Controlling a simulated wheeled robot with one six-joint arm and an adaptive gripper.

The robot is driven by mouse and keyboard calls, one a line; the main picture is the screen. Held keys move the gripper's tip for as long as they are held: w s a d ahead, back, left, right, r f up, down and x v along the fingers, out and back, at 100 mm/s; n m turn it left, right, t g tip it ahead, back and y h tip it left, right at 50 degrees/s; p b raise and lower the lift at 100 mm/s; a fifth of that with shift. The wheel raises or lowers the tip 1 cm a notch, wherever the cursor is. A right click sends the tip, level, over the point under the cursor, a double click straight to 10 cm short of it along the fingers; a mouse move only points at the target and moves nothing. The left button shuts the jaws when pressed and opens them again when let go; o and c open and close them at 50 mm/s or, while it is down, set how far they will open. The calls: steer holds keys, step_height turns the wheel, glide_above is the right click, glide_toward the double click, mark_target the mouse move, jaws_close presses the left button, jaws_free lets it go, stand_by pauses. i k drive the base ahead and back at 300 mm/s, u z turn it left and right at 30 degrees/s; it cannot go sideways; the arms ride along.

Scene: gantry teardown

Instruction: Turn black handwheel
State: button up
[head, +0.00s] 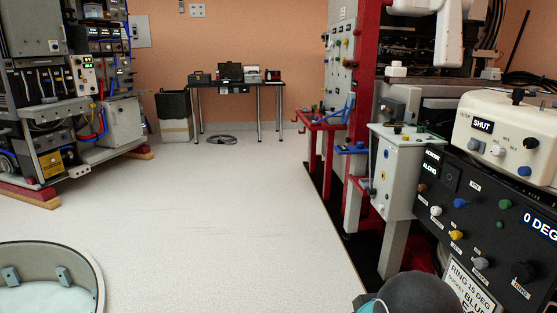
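A black panel (462,222) stands at the right with several coloured knobs and a display reading "0 DEG" (540,223). A round black knob (523,272) at its lower right could be the black handwheel. A smaller black knob (517,96) sits on top of the cream box. I cannot tell for sure which one is the handwheel. A placard (468,287) below the panel reads "RING 15 DEG" and "BLUE", partly cut off. My gripper is not in view. A dark rounded part with a teal edge at the bottom, likely my arm, covers some of the placard.
The cream box (508,140) above the panel shows "SHUT". A pale cabinet (392,165) and red frame (361,100) stand beyond it. A round tub (97,275) is at lower left, with equipment racks (45,60) behind. The middle floor (215,215) is clear to a far table (240,84).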

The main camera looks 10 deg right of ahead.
mark_target(521, 273)
steer(key=z, duration=1.35)
